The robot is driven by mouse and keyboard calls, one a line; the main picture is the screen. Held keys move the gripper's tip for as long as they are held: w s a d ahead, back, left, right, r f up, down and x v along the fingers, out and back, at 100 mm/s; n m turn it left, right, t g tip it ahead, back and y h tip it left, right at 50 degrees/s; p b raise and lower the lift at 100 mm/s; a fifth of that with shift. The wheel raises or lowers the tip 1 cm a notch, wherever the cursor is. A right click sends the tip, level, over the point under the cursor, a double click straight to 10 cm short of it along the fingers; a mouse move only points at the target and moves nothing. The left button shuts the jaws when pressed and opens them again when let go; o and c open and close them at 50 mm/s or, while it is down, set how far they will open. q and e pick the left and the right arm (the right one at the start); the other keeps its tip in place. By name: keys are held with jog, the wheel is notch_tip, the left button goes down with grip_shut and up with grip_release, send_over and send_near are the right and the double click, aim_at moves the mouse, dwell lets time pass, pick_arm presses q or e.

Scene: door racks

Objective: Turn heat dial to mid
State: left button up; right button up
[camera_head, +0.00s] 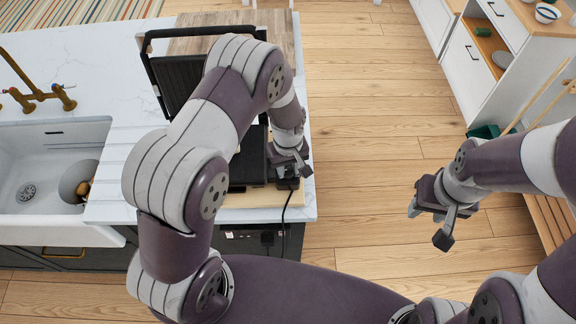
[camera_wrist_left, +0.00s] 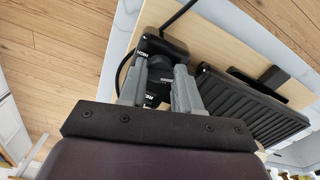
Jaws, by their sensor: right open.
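A black grill stands on the counter, with its raised lid (camera_head: 180,80) at the back and its ribbed plate (camera_wrist_left: 250,105) in the left wrist view. A small black control box (camera_wrist_left: 160,45) with pale lettering sits beside the plate. The dark round heat dial (camera_wrist_left: 158,88) is on this box, partly hidden by my fingers. My left gripper (camera_head: 290,172) is at the box, and its two grey fingers (camera_wrist_left: 160,80) stand on either side of the dial. Whether they press on it, I cannot tell. My right gripper (camera_head: 436,212) is open and empty above the floor.
The grill rests on a wooden board (camera_head: 245,201) at the counter's right end. A black cable (camera_head: 285,215) hangs over the front edge. A sink (camera_head: 40,165) is at the left. Wooden floor (camera_head: 370,120) lies open to the right, before a white cabinet (camera_head: 475,60).

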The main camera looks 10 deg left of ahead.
pick_arm(q)
jog(key=c, duration=0.4)
jog(key=shift+c, duration=0.2)
